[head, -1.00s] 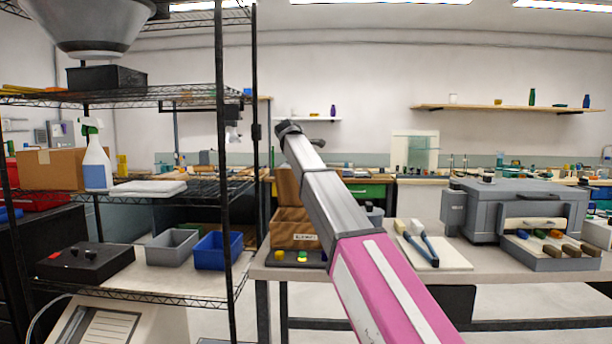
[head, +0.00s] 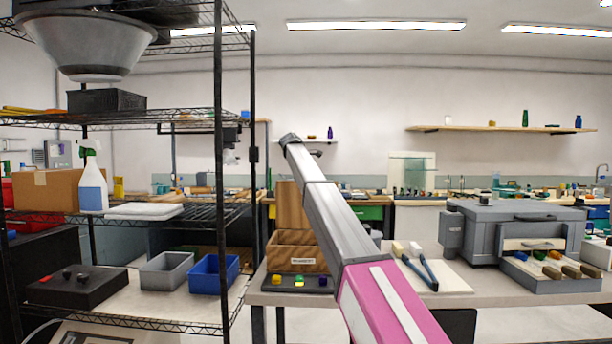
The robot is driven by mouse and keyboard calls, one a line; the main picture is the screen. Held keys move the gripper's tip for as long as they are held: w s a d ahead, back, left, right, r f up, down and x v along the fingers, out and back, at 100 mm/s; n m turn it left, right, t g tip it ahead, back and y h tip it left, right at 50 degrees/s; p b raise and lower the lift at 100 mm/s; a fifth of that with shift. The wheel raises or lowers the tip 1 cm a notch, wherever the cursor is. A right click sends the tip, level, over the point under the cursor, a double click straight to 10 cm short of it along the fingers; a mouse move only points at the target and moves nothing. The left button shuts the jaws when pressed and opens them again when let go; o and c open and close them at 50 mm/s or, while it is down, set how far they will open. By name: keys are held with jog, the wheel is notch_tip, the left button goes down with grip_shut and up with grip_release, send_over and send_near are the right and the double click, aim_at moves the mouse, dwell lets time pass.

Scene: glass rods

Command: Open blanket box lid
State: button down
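A wooden box (head: 290,258) with a small white label on its front, which I take to be the blanket box, sits near the left end of the grey table. A wooden panel (head: 290,205) stands upright at its back, looking like its raised lid. My arm reaches up across the picture and covers the right side of the box and panel. My gripper cannot be made out; the far end of the arm is a dark joint above the box. Whether anything touches the panel is hidden.
A dark tray with coloured knobs (head: 298,284) lies before the box. A white board with brushes (head: 436,276) and a large grey case (head: 480,225) stand to the right on the table. A wire shelf (head: 130,318) with bins stands close on the left.

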jog(key=shift+w, duration=0.5)
jog(key=c, duration=1.1)
grip_release()
jog(key=shift+c, duration=0.2)
jog(key=shift+f, duration=0.1)
jog(key=shift+s, duration=0.15)
jog(key=v, duration=1)
jog(key=shift+a+r, duration=0.2)
jog(key=shift+r, duration=0.15)
jog(key=shift+s, duration=0.15)
